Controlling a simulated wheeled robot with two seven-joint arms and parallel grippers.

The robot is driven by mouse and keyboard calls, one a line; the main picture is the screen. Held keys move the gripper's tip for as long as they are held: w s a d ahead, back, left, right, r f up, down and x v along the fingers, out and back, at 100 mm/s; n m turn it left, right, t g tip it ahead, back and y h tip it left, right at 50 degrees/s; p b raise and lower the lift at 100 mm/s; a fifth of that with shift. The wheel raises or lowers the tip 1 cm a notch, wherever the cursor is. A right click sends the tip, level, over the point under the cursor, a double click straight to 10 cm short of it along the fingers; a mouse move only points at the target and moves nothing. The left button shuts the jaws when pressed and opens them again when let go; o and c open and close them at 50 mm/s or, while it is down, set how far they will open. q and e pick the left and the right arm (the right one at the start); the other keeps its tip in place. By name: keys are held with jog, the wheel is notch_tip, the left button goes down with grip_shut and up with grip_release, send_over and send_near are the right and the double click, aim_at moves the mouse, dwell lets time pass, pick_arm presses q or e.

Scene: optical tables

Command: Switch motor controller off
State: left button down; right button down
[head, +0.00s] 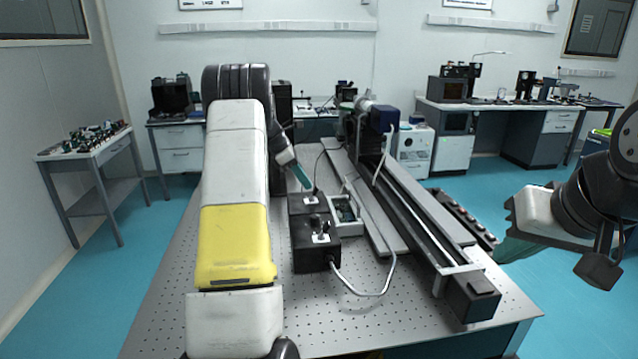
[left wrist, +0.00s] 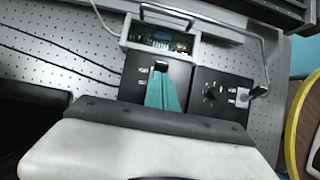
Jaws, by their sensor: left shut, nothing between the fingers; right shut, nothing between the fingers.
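Two black control boxes stand side by side on the perforated optical table: a nearer box (head: 312,258) and a farther box (head: 297,207). In the left wrist view, the farther box (left wrist: 133,84) has a small dark switch (left wrist: 160,66), and the other box (left wrist: 232,82) has a knob and a light lever switch (left wrist: 246,95). Which one is the motor controller I cannot tell. My left gripper (head: 305,182), with teal fingers, is shut and empty, its tips close to the farther box's switch; contact is unclear. It also shows in the left wrist view (left wrist: 164,85).
An open tray with a green circuit board (head: 345,209) sits beside the boxes. A long rail assembly (head: 425,220) runs along the table's right side. A grey cable (head: 365,292) loops from the nearer box. The table's front (head: 380,325) is bare.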

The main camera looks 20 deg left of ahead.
pick_arm(q)
jog(key=shift+a+r, duration=0.1)
jog(key=shift+r, duration=0.7)
jog(key=v, duration=0.8)
dwell(0.4)
